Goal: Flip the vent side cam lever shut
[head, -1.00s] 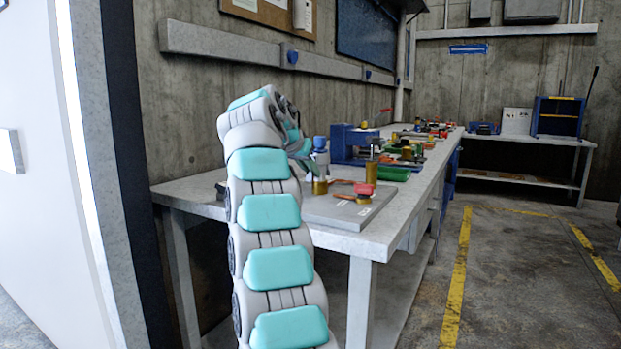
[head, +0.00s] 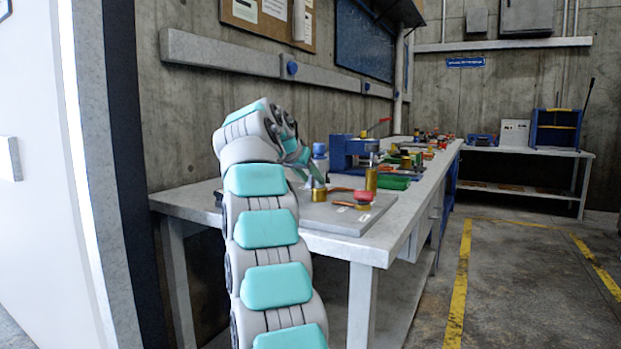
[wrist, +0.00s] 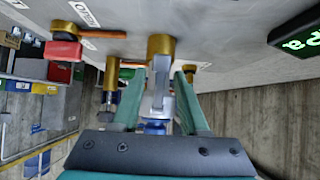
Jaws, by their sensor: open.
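A brass fitting (wrist: 160,46) with a grey upright part (wrist: 160,82) and a blue end (wrist: 155,127) stands on the grey plate; in the head view the brass fitting (head: 319,194) is at the plate's near left. My gripper (wrist: 158,88) is open, its two teal fingers on either side of the grey part; contact cannot be told. In the head view my gripper (head: 303,165) is partly hidden by my arm. A second fitting with a red block (head: 363,197) has a copper-coloured lever (head: 342,189) lying flat. No readable label tells which lever is vent side.
The grey plate (head: 340,218) lies on the workbench (head: 392,222). A taller brass post (head: 371,178), a green item (head: 394,183) and a blue vise-like device (head: 350,150) stand behind. A green-lit display (wrist: 300,40) is at the wrist view's right. The floor right of the bench is clear.

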